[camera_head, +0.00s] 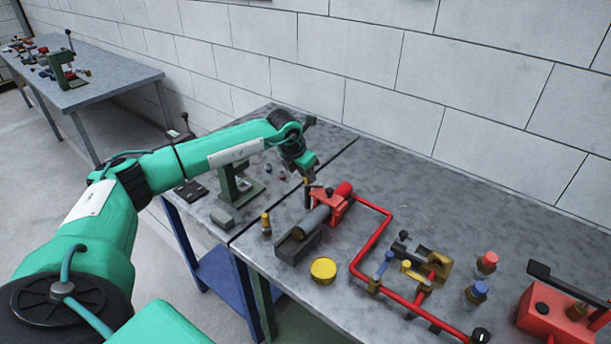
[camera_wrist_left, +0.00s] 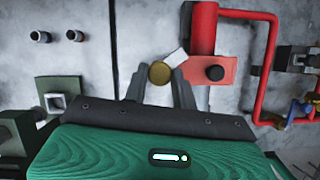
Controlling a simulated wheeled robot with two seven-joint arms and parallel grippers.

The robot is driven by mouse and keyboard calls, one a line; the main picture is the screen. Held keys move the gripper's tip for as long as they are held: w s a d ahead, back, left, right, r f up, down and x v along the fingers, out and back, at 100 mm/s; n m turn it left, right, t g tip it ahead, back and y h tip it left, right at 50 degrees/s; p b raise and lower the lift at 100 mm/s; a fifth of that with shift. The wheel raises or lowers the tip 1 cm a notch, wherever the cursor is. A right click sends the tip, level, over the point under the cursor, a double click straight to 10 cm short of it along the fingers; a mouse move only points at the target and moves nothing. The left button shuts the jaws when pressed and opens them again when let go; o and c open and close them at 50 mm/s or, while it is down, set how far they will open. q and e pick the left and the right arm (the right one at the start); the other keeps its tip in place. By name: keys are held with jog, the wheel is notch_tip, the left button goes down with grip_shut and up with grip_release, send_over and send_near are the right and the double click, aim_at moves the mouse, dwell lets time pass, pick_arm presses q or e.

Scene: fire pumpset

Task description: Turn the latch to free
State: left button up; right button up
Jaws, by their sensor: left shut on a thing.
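My left gripper (camera_head: 306,178) reaches down from above beside the red pump bracket (camera_head: 337,204). In the left wrist view its two fingers (camera_wrist_left: 164,88) close around a round brass-topped piece (camera_wrist_left: 160,72). A pale flat strip (camera_wrist_left: 176,58) juts from this piece toward the red cylinder (camera_wrist_left: 203,28). The piece is probably the latch, but its lower part is hidden and I cannot tell how far it is turned. A black knob (camera_wrist_left: 214,73) sits on the red bracket, apart from the fingers. My right gripper is out of view.
A red pipe (camera_head: 377,238) runs right to brass and blue valves (camera_head: 405,268). A yellow round cap (camera_head: 323,268) lies nearer. A green stand (camera_head: 236,184) is left of the gripper. A block wall stands behind the table.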

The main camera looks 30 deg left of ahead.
pick_arm(q)
jog(key=n+y+b, duration=0.1)
jog(key=n+b, duration=0.1)
jog(key=n+y+b, duration=0.1)
jog(key=n+b, duration=0.1)
jog(key=n, duration=0.1)
jog(key=shift+d+f+n, duration=0.2)
jog(key=shift+n, duration=0.5)
jog(key=shift+n+y+b, duration=0.4)
jog(key=shift+b, duration=0.05)
jog(key=shift+w+d+r+n+g+y+b, duration=0.1)
jog(key=shift+n+g+y+b, duration=0.15)
jog(key=shift+n+b, duration=0.45)
jog(key=shift+r+n+g+y+b, duration=0.15)
jog(key=shift+n+y+b, duration=0.15)
jog(key=shift+n, duration=0.8)
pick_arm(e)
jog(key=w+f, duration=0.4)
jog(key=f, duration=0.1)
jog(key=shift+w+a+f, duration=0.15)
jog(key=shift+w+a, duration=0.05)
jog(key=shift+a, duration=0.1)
pick_arm(q)
jog(key=o, duration=1)
